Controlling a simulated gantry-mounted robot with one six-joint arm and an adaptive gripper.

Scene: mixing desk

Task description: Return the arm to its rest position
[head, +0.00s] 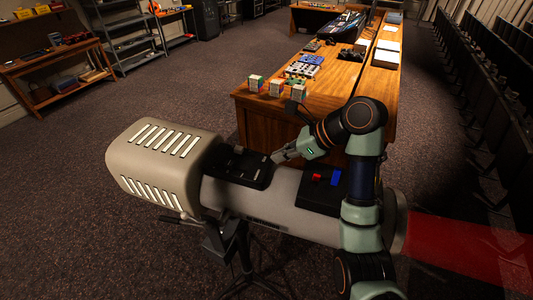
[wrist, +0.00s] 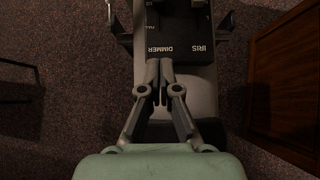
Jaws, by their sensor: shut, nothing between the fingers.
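My gripper (head: 277,157) is in the head view, close by the black control panel (head: 243,166) on top of a large followspot lamp (head: 263,197). My arm bends in from the right of the lamp. In the wrist view my gripper (wrist: 158,64) is shut and empty, its fingertips together. Just past the tips, the panel (wrist: 180,38) shows the labels DIMMER and IRIS, with slider knobs near the top edge. I cannot tell from these frames whether the fingertips touch the panel.
A second black panel with red and blue switches (head: 326,180) sits beside my arm on the lamp. A wooden desk (head: 262,120) with several puzzle cubes stands behind. Shelves (head: 133,45) are at the back left, seat rows (head: 480,100) at the right. Carpet at the left is clear.

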